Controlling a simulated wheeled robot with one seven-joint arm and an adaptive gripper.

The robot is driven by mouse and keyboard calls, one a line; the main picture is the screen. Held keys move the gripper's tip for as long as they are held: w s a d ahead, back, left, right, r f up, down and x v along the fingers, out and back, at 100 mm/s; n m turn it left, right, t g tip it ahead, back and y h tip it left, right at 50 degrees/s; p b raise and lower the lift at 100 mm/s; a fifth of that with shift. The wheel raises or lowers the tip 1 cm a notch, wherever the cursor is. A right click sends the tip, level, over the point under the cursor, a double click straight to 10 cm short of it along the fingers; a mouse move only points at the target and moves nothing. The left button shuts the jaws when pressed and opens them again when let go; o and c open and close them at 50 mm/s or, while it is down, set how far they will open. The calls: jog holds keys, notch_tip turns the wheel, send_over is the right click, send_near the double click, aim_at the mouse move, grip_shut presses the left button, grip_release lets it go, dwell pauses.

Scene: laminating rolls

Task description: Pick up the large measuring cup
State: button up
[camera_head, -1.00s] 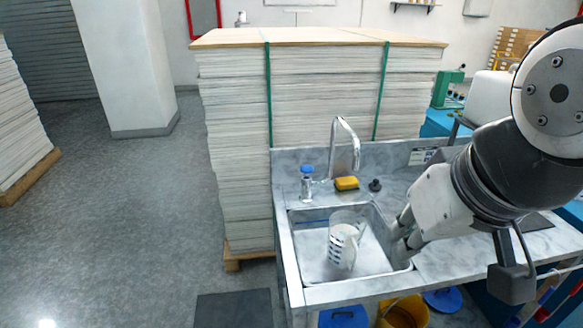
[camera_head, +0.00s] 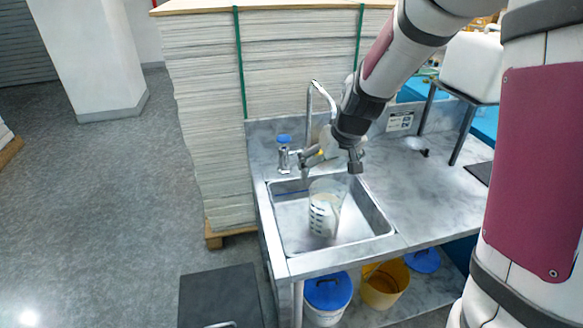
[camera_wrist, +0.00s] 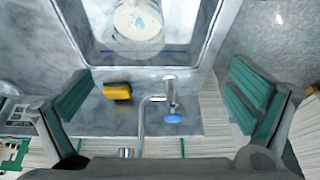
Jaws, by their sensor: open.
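The large measuring cup (camera_head: 325,212) is clear with dark markings and has something whitish inside. It stands in the sink basin (camera_head: 287,236). In the wrist view the cup (camera_wrist: 138,22) shows from above at the top edge, partly cut off. My gripper (camera_head: 312,160) is behind and above the cup, over the back of the sink near the faucet. In the wrist view my gripper (camera_wrist: 160,97) has its green-padded fingers spread wide with nothing held between them. The cup lies beyond the fingers, not between them.
A tall faucet (camera_head: 311,120) and a blue-topped tap (camera_head: 284,152) stand at the sink's back edge. A yellow sponge (camera_wrist: 117,91) lies beside the faucet. A tall paper stack (camera_head: 205,110) stands behind.

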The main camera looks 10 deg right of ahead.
send_near(326, 200)
notch_tip(326, 200, up, 2)
jog(key=s+a, duration=0.2)
jog(key=s, duration=0.1)
jog(key=shift+x, duration=3.75)
jog(key=c, duration=1.8)
